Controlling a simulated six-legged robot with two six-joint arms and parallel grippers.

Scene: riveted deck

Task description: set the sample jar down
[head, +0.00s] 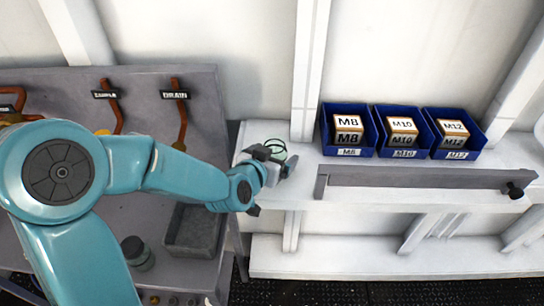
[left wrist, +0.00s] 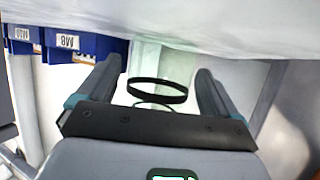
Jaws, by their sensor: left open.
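The sample jar (head: 276,147), pale greenish with a dark band, is at the left end of the white shelf (head: 330,196), partly hidden behind my left gripper (head: 281,162). In the left wrist view the jar (left wrist: 160,65) is clear, and its dark ring shows between the two fingers of my left gripper (left wrist: 160,95). The fingers are apart, with a gap visible on each side of the jar. The jar's base is hidden, so its contact with the shelf cannot be seen. My right gripper is not in view.
Blue bins labelled M8 (head: 349,153), M10 (head: 404,155) and M12 (head: 457,155) stand right of the jar. A grey bar (head: 420,178) runs along the shelf front. At left are a grey bench with a tray (head: 193,231), a dark-lidded jar (head: 137,254) and orange-handled levers.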

